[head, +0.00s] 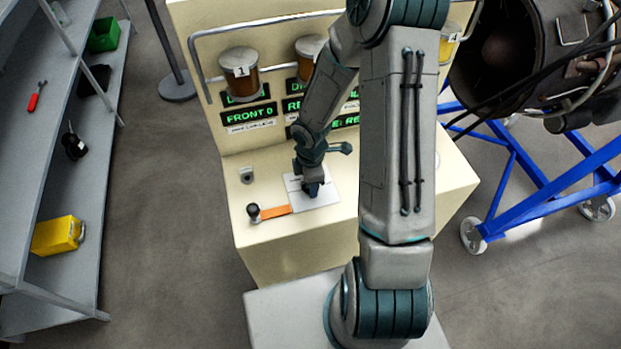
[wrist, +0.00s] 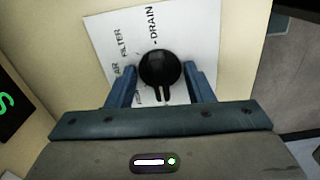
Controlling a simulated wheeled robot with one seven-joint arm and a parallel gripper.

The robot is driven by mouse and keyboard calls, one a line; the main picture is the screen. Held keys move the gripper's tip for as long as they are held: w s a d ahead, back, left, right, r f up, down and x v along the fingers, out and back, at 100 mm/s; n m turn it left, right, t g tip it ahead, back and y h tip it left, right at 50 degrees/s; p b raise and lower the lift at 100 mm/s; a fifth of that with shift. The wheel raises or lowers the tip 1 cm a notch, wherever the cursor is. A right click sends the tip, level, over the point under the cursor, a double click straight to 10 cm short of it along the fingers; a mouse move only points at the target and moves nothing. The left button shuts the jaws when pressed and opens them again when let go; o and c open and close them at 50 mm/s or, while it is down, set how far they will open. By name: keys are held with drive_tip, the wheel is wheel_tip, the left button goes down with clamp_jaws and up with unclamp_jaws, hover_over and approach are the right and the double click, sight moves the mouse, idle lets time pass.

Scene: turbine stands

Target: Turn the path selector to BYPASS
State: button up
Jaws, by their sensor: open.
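The path selector is a round black knob (wrist: 160,68) with a forked tail toward the bottom of the wrist view. It sits on a white label plate (wrist: 105,35), also in the head view (head: 325,197). The plate reads "DRAIN" and "FILTER"; other lettering is partly hidden, and I cannot read BYPASS. My gripper (wrist: 160,70) is open, with one blue finger on each side of the knob. I cannot tell whether either finger touches it. In the head view my gripper (head: 313,188) is over the plate and hides the knob.
An orange lever (head: 275,213) with a black ball end lies left of the plate. Several jars, one an amber jar (head: 239,72), and green displays (head: 250,113) line the panel behind. A grey shelf (head: 65,200) stands left, a blue trolley (head: 540,190) right.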

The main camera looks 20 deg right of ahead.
wheel_tip(320, 180, up, 3)
drive_tip(key=p, duration=0.2)
drive_tip(key=shift+p, duration=0.4)
drive_tip(key=shift+r, duration=1)
drive_tip(key=shift+r, duration=0.1)
drive_tip(key=s+d+r+m+t+h+b, duration=0.1)
drive_tip(key=s+r+m+b, duration=0.1)
drive_tip(key=r+m, duration=0.4)
drive_tip(key=s+d+r+m+t+h+b, duration=0.1)
drive_tip(key=s+d+r+m, duration=0.15)
drive_tip(key=r, duration=0.55)
drive_tip(key=s+a+r+m+t+y+b, duration=0.1)
drive_tip(key=s+a+r+m+y+b, duration=0.1)
drive_tip(key=s+r+m, duration=0.5)
drive_tip(key=shift+s+a+r+m+t+b, duration=0.35)
drive_tip(key=shift+s+a+m+b, duration=0.4)
drive_tip(key=shift+s, duration=0.65)
drive_tip(key=shift+f, duration=0.1)
